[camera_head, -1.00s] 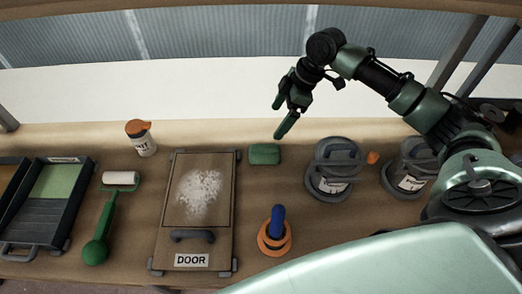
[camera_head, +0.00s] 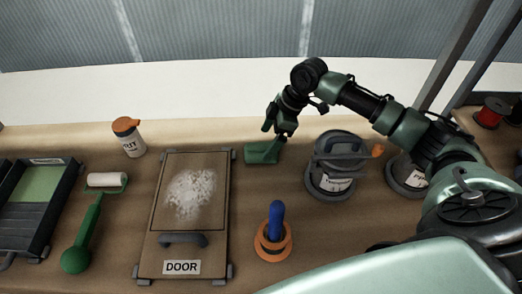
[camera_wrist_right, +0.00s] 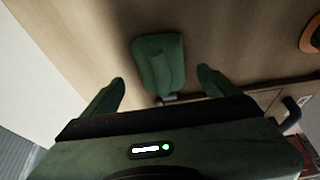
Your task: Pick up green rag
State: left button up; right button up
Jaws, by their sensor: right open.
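The green rag (camera_head: 261,153) is a small folded pad lying on the wooden bench, right of the door panel's top corner. In the right wrist view the rag (camera_wrist_right: 160,64) lies between and beyond the two fingertips. My right gripper (camera_head: 274,138) is open and just above the rag in the head view, one finger overlapping the rag's right end. In the right wrist view the open right gripper (camera_wrist_right: 162,84) has nothing between its fingers that is clearly touched. My left gripper is not in view.
A door panel (camera_head: 163,220) with white powder lies to the left. A grey lidded can (camera_head: 331,188) stands close on the right. An orange-and-blue tool (camera_head: 275,230) stands in front. A bottle (camera_head: 130,138), a green-handled roller (camera_head: 88,232) and a tray (camera_head: 70,195) are farther left.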

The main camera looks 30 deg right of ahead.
aim_at(263, 145)
jog(key=shift+a+x, duration=0.2)
jog(key=shift+x, duration=1.7)
jog(key=c, duration=1.5)
jog(key=shift+o, duration=0.2)
jog(key=shift+r, duration=0.2)
notch_tip(263, 145, up, 20)
jog(key=shift+f, duration=0.1)
